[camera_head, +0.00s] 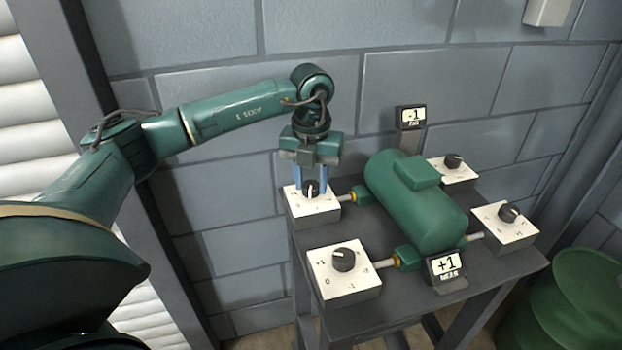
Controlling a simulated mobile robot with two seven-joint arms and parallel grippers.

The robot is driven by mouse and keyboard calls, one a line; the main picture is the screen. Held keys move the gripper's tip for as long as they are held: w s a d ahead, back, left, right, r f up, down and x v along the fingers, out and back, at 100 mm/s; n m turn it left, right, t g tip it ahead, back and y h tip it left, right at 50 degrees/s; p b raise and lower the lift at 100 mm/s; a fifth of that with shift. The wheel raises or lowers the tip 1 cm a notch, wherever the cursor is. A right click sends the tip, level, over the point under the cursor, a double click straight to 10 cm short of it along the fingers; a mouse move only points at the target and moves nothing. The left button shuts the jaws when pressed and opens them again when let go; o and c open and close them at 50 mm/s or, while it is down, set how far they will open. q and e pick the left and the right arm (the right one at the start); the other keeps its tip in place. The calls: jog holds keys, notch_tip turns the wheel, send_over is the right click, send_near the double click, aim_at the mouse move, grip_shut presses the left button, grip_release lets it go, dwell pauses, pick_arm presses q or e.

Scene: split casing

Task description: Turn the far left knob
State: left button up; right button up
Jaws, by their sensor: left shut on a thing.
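The far left knob (311,188) is black with a white pointer line and sits on a white box (318,211) at the back left of the table. My left gripper (311,184) comes down from above with its blue fingers on either side of this knob, shut on it. The pointer line appears to point roughly toward the front. The marks on the box top are too small and partly hidden to read. My right gripper is not in view.
A green casing (418,205) lies mid-table (510,268). Other knobs are at near left (344,260), far right (452,161) and near right (508,213). A far sign (410,117) reads -1 and a near sign (446,267) reads +1. A green barrel (570,305) stands right.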

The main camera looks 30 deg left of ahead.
aim_at(312, 185)
pick_arm(q)
jog(key=m, duration=0.4)
jog(key=shift+m, duration=0.3)
jog(key=m, duration=0.5)
jog(key=shift+d+b, duration=0.1)
jog(key=shift+b, duration=0.3)
jog(key=m, duration=0.5)
jog(key=m+b, duration=0.1)
jog(key=m, duration=0.3)
jog(key=shift+r+m, duration=0.1)
jog(key=shift+m, duration=0.3)
jog(key=o, duration=1)
notch_tip(312, 185, up, 13)
jog(key=shift+p, duration=0.4)
jog(key=shift+s, duration=0.1)
